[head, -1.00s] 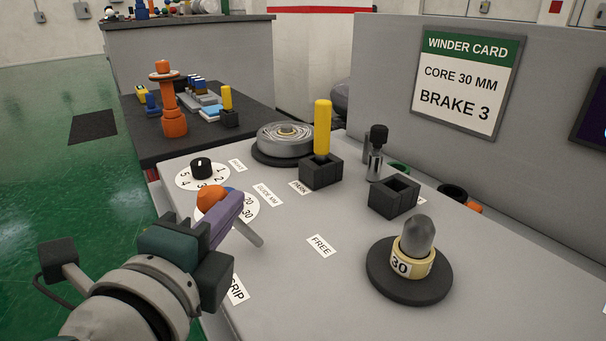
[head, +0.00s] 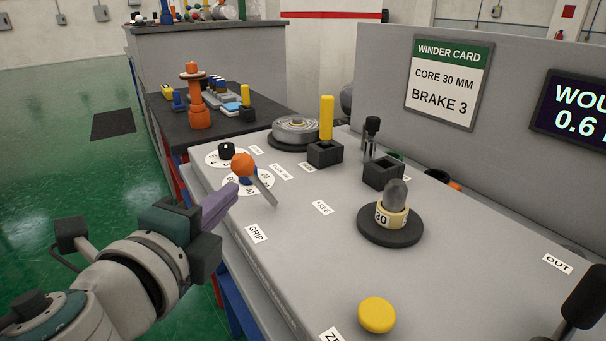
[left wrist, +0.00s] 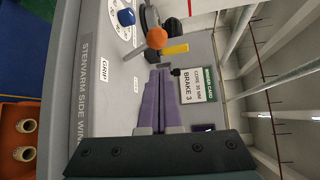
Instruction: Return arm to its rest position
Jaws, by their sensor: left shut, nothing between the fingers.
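My left gripper (head: 230,191) has purple fingers, shut and empty, in the head view. It is over the left edge of the grey machine top (head: 290,240), left of and below the orange ball knob (head: 242,165) on a grey lever. A gap shows between fingertips and knob. In the left wrist view the shut fingers (left wrist: 159,74) point up the picture, and the knob (left wrist: 156,38) is beyond their tips. My right gripper is not in view.
Green floor (head: 60,190) lies open at left.

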